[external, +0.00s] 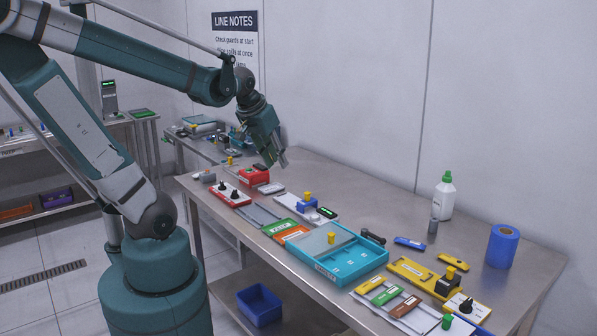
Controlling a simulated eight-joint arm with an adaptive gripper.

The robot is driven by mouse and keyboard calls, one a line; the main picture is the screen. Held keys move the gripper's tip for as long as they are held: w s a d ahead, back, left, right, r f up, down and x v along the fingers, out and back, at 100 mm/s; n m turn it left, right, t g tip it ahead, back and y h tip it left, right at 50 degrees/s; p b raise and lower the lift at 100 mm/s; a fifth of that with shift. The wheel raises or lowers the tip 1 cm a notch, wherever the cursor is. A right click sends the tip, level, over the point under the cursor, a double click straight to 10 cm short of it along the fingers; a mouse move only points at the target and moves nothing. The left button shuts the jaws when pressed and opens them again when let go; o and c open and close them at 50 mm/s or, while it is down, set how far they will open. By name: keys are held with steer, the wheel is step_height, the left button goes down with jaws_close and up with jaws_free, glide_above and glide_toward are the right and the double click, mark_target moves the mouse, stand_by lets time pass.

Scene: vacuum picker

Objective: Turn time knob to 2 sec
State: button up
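A red-edged white panel (230,194) with two black knobs (235,194) lies on the steel table, left of the middle. A white panel (463,308) with one black knob (466,305) is at the near right end of the table. The labels are too small to read, so I cannot tell which knob sets the time or where it points. My gripper (276,162) hangs over the back half of the table, right of and above a red box (253,176). Its fingers look apart, with nothing between them. It is clear of both knob panels.
A blue tray (378,262) with a clear lid takes up the middle of the table. Green and orange plates (281,227), a white bottle (445,196), a blue roll (502,246) and a yellow fixture (412,275) stand around it. The back right of the table has free room.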

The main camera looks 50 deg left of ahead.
steer(key=w+a+f+n+g+p, duration=0.2)
steer(key=w+a, duration=0.1)
steer(key=a, duration=0.5)
steer(key=n+g+p, duration=0.3)
steer(key=n+p, duration=0.1)
steer(key=n, duration=0.1)
glide_toward(233, 192)
steer(key=shift+w+d+f+h, duration=0.1)
steer(key=shift+w+h, duration=0.2)
steer(key=shift+w, duration=0.05)
steer(key=shift+s+a+f, duration=0.2)
steer(key=shift+a+f, duration=0.15)
steer(key=shift+f, duration=0.2)
steer(key=shift+f+b, duration=0.35)
steer(key=shift+f, duration=3.3)
